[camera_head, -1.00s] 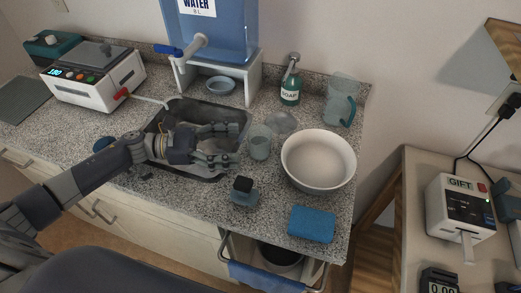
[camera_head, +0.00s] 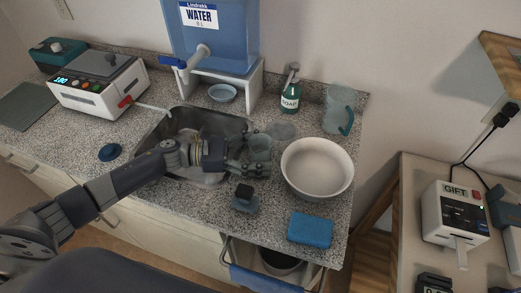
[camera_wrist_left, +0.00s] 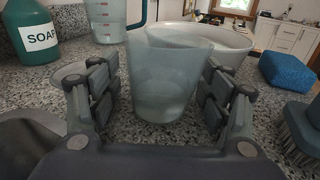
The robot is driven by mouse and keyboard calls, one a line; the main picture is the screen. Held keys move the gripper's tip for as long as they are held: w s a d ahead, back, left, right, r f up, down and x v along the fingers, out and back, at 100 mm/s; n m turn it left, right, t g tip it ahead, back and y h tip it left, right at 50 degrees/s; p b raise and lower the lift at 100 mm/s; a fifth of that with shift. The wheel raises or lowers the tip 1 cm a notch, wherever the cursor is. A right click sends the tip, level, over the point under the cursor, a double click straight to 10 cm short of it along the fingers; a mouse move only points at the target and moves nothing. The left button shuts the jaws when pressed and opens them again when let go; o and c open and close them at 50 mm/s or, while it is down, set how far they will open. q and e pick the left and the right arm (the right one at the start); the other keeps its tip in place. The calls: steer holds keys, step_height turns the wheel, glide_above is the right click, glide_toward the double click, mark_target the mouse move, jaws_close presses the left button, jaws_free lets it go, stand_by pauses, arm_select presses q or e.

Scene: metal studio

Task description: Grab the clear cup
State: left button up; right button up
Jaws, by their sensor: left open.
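The clear cup (camera_head: 261,146) is a small, see-through, bluish tumbler standing upright on the speckled counter, between the sink and the white bowl. In the left wrist view the cup (camera_wrist_left: 168,78) stands between the two fingers of my left gripper (camera_wrist_left: 160,100). The fingers are apart, one on each side of it, and I cannot tell whether either touches it. In the head view my left gripper (camera_head: 260,160) reaches in from the left over the sink edge and partly hides the cup. My right gripper is not in view.
The white bowl (camera_head: 317,167) stands close on the right. A brush (camera_head: 245,197) and blue sponge (camera_head: 310,229) lie in front. A clear lid (camera_head: 283,130), soap bottle (camera_head: 290,92) and pitcher (camera_head: 338,108) are behind. The sink (camera_head: 185,130) is left.

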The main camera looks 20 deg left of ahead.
arm_select(q)
steer(key=c, duration=1.2)
steer(key=shift+r, duration=0.1)
steer(key=shift+c, duration=0.6)
